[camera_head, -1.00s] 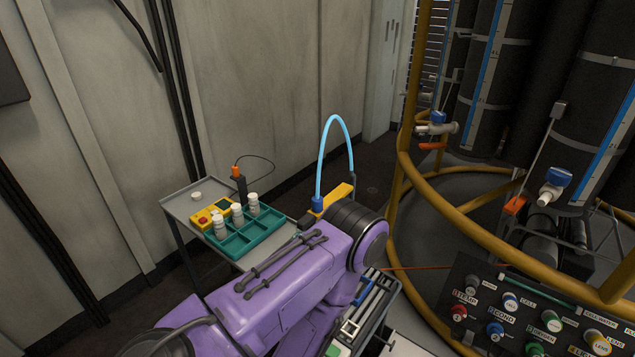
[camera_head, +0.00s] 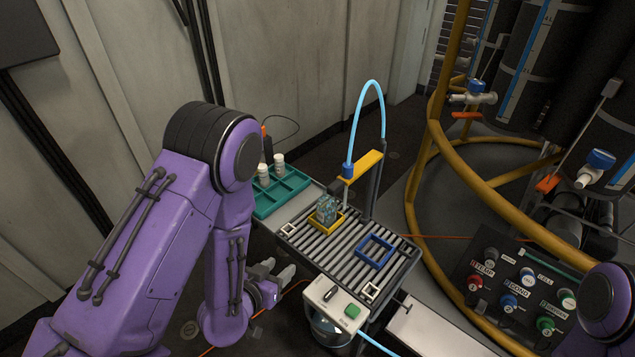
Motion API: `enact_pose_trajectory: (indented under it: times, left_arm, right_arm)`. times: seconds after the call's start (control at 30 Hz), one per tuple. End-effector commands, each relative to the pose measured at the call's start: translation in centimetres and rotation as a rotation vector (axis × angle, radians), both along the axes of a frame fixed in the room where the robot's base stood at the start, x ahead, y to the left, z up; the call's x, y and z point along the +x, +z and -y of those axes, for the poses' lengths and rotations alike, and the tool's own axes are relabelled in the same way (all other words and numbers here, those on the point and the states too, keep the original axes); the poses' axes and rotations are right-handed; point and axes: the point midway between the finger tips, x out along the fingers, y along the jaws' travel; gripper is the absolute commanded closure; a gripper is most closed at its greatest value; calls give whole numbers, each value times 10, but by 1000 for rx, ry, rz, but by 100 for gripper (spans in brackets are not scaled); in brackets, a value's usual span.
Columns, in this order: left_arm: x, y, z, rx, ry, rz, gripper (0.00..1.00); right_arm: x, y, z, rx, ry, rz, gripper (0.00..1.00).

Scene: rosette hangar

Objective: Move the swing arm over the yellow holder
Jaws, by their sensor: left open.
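The yellow swing arm (camera_head: 363,165) sits on a grey post (camera_head: 371,195) at the back of the slatted rack. A blue nozzle (camera_head: 347,170) and a light-blue looped tube (camera_head: 360,105) are at its left end. The yellow holder (camera_head: 324,231) is a square frame on the slats, with a clear patterned container (camera_head: 326,207) standing in it. The nozzle end appears behind and slightly right of the container; I cannot tell the exact offset. My left gripper (camera_head: 281,270) is open and empty, at the rack's left front side, apart from the swing arm. My right gripper is out of view.
A blue square frame (camera_head: 391,250) lies on the rack's right half. A white control box (camera_head: 335,302) with a green button is at the rack's front. A teal tray (camera_head: 272,201) with white bottles stands left behind. Yellow railing (camera_head: 420,165) and a connector panel are right.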

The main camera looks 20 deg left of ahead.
Motion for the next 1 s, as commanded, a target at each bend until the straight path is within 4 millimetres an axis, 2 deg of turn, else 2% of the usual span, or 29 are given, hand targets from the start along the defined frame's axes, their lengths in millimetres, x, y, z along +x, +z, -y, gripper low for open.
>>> enact_pose_trajectory:
  times: [0.03, 0.1, 0.2, 0.23, 0.37, 0.7, 0.83, 1.0]
  left_arm:
    - [24, 51, 11, 9, -87, 147, 51]
    - [41, 103, 24, 16, -186, 311, 51]
    - [50, 145, 35, 21, -267, 447, 51]
    - [52, 152, 38, 20, -279, 468, 51]
    - [67, 161, 45, 19, -295, 491, 51]
    - [135, 158, 69, 17, -291, 486, 51]
    - [147, 157, 73, 18, -290, 485, 51]
    - [150, 155, 75, 17, -289, 483, 51]
  right_arm:
    - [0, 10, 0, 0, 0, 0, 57]
    - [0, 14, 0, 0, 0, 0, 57]
    - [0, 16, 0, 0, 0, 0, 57]
    - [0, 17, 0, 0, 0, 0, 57]
    - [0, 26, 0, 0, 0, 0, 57]
    - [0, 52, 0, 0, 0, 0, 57]
    - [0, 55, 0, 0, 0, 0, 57]
    - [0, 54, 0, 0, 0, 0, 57]
